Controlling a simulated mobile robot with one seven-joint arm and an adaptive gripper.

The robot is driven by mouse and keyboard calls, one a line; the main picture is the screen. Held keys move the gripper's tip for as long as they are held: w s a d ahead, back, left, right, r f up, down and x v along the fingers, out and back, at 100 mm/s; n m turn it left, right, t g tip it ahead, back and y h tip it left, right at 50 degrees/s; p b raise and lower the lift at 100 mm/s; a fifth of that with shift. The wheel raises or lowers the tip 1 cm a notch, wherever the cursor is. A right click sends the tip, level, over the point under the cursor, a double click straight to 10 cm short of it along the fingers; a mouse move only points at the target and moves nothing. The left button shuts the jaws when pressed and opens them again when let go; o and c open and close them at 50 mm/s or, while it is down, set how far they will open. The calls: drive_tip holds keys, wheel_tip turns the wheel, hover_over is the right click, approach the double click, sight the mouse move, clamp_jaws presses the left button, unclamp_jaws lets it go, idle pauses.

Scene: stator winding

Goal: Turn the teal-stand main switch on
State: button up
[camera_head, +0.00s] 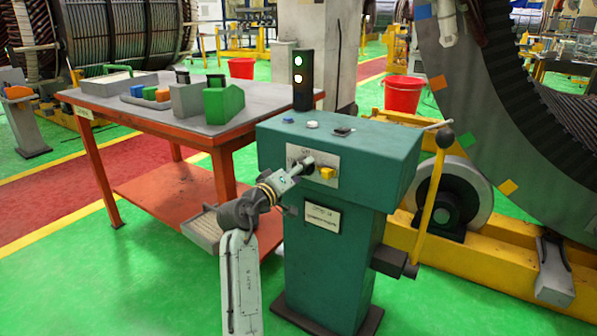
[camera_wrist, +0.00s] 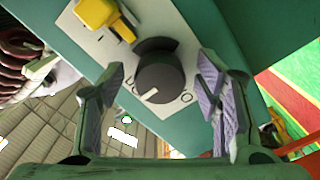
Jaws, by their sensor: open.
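The teal stand (camera_head: 330,255) stands upright in the middle of the head view, with a pale control plate (camera_head: 322,157) on its front. The main switch, a round dark knob (camera_wrist: 160,78) with a white pointer line, shows in the wrist view; the line points to the lower left there. In the head view my gripper mostly hides the knob. My gripper (camera_head: 304,163) is at the plate, and in the wrist view its open fingers (camera_wrist: 162,82) stand either side of the knob. I cannot tell whether they touch it.
A yellow switch (camera_head: 327,173) sits beside the knob, also in the wrist view (camera_wrist: 97,15). A signal tower (camera_head: 302,80) with lit lamps and several buttons top the stand. A yellow lever (camera_head: 432,195) is at its right. A workbench (camera_head: 215,125) stands behind at left.

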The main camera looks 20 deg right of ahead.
drive_tip(key=v, duration=1.2)
